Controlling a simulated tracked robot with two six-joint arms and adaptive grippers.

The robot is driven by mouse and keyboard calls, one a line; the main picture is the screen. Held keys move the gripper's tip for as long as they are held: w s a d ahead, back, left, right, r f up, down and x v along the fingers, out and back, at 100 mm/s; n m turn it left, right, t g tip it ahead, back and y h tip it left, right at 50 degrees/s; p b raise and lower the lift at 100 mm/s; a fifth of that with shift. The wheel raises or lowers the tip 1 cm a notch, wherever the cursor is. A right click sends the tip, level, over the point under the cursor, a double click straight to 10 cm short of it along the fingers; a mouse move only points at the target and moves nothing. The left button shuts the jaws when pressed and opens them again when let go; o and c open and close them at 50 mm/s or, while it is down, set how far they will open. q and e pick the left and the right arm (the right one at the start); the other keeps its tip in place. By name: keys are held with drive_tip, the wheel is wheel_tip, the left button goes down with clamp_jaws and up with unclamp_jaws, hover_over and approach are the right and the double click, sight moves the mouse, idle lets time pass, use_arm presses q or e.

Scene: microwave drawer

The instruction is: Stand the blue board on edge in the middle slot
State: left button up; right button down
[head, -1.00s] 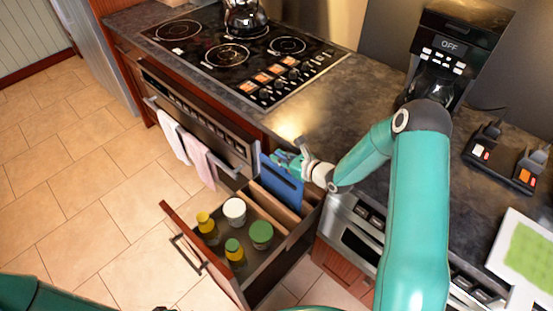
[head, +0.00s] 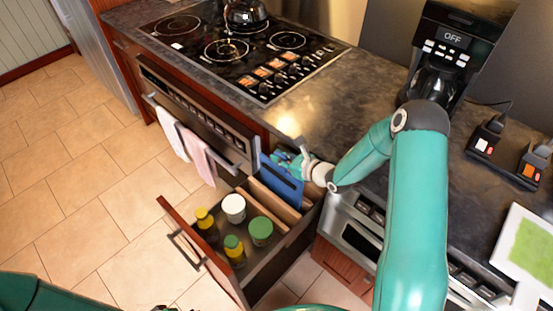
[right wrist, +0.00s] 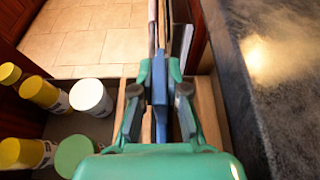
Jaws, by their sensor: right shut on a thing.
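The blue board (head: 281,187) stands on edge at the back part of the open drawer (head: 263,275), behind a light wooden divider (head: 274,206). My right gripper (head: 287,162) is shut on its upper edge. In the right wrist view the board (right wrist: 160,88) shows edge-on between the two fingers (right wrist: 159,95), with wooden dividers (right wrist: 207,108) beside it. The board's lower edge is hidden, so I cannot tell whether it touches the drawer floor. Only a small dark tip at the bottom edge of the head view may be my left gripper (head: 163,308); its jaws do not show.
Several jars and bottles, among them a white-lidded jar (head: 233,207) and a green-lidded jar (head: 260,230), stand in the drawer's front part. The oven handle with towels (head: 197,155) is left of the board. The countertop edge (head: 285,125) lies close behind my right gripper.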

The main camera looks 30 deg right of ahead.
idle(0.4)
drive_tip(key=c, duration=1.1)
unclamp_jaws()
drive_tip(key=shift+o, duration=2.8)
drive_tip(key=shift+w, duration=0.15)
drive_tip(key=shift+w+d+r, duration=0.1)
